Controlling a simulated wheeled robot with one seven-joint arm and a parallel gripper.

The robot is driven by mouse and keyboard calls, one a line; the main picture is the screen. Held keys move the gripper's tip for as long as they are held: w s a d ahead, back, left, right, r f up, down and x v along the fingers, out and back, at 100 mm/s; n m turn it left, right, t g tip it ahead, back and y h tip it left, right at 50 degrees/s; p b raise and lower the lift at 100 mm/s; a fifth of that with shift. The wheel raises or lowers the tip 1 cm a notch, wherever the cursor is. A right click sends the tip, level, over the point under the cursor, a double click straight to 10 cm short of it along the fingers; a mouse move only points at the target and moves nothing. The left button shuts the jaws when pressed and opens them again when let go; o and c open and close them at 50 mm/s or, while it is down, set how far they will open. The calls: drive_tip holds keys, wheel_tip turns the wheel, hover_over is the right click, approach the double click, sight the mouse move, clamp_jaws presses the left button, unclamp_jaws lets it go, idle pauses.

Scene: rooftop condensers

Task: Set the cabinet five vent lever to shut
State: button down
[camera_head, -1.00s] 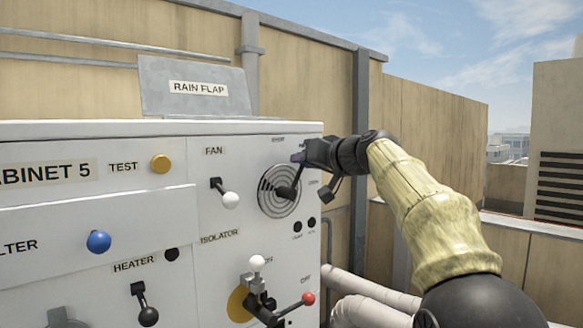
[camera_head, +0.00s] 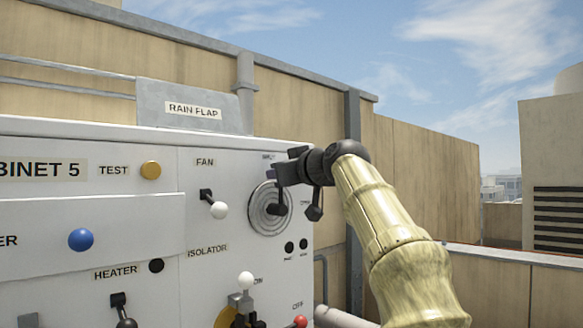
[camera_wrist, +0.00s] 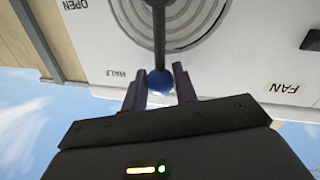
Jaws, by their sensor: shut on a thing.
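The vent lever shows in the head view as a black arm (camera_head: 278,208) on a round grey louvred dial (camera_head: 262,222) at the cabinet's upper right. My gripper (camera_head: 283,172) is at the dial's upper edge. In the wrist view the black lever arm (camera_wrist: 159,38) ends in a blue knob (camera_wrist: 160,82). My gripper (camera_wrist: 160,86) is shut on that knob, one finger on each side. The lever points roughly straight up on the panel. An upside-down HALF label (camera_wrist: 117,73) and OPEN label (camera_wrist: 75,5) lie left of it.
The FAN lever (camera_head: 218,210) with a white knob is left of the dial. Below are the ISOLATOR handle (camera_head: 245,282) and a red knob (camera_head: 300,321). A grey RAIN FLAP plate (camera_head: 190,112) stands on top.

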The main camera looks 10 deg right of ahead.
drive_tip(key=shift+s+a+r, duration=0.1)
drive_tip(key=shift+a+r, duration=0.1)
drive_tip(key=shift+r, duration=0.2)
drive_tip(key=c, duration=1.4)
unclamp_jaws()
drive_tip(key=shift+o, duration=1.3)
drive_tip(key=shift+w+a+f, duration=0.2)
drive_tip(key=shift+w+a, duration=0.05)
drive_tip(key=shift+a, duration=0.05)
drive_tip(key=shift+s+d+f, duration=0.1)
drive_tip(key=shift+s+d, duration=0.05)
drive_tip(key=shift+d, duration=0.15)
drive_tip(key=shift+s+a+b, duration=0.1)
drive_tip(key=shift+s+b, duration=0.05)
drive_tip(key=shift+b, duration=0.2)
drive_tip(key=b+v, duration=0.6)
drive_tip(key=v, duration=1.1)
